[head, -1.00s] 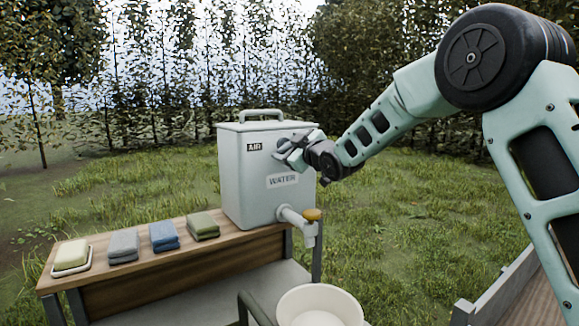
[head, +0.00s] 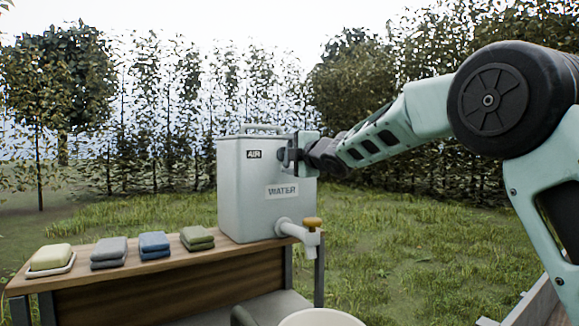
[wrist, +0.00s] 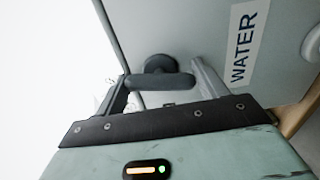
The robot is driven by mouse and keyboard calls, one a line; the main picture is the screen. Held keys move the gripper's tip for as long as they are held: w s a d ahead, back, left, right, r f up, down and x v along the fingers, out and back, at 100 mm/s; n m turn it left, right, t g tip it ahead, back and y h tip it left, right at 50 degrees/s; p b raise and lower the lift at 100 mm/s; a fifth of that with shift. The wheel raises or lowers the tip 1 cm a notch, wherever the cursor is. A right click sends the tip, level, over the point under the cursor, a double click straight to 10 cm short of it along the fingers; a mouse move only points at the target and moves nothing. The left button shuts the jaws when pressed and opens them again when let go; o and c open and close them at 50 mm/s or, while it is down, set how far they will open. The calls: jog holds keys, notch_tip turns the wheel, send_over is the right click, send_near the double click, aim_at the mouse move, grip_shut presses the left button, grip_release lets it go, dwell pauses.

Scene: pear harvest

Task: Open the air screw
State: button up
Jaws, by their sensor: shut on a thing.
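The grey-white water tank (head: 238,200) stands on the wooden bench, with an AIR label (head: 254,154) near its top and a WATER label (head: 282,191) lower down. My gripper (head: 288,154) is at the tank's upper front, just right of the AIR label, and hides the air screw in the head view. In the wrist view the air screw (wrist: 160,66) is a dark grey knob with a crossbar. My gripper (wrist: 162,82) is shut on it, one finger at each end of the crossbar.
On the bench (head: 130,280) lie a soap dish (head: 50,260) and folded grey, blue and green cloths. Open grass lies behind.

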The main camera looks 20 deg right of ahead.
jog(key=shift+f+n+b, duration=0.15)
jog(key=shift+n+b, duration=0.5)
jog(key=shift+n, duration=0.45)
jog(key=o, duration=0.9)
jog(key=shift+o, duration=0.2)
jog(key=b+v, duration=0.3)
jog(key=v, duration=1.4)
jog(key=shift+s, duration=0.2)
